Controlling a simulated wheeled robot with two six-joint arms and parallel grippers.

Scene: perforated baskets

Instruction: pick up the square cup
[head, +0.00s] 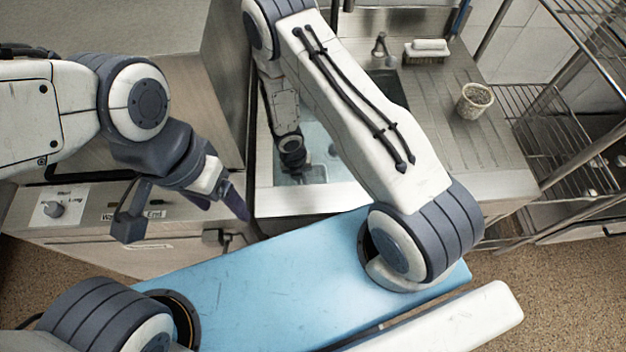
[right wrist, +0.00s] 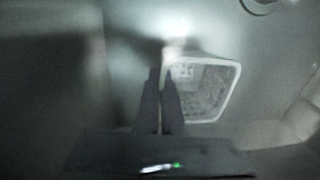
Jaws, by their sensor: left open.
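The square cup (right wrist: 205,90) shows in the right wrist view as a pale, rounded-square rim around a grey mottled inside. The picture is dim and blurred. My right gripper (right wrist: 162,75) has its two dark fingers close together at the cup's left wall, and appears shut on it. The right finger covers part of that wall. In the head view my right gripper (head: 292,165) reaches down into the sink, its fingertips and the cup hard to make out. My left gripper (head: 184,213) is open and empty, in front of the counter, left of the sink.
The steel sink (head: 305,200) has a tap (head: 380,45) behind it. A wire rack (head: 555,120) is at the right. A control knob (head: 55,209) is at the left.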

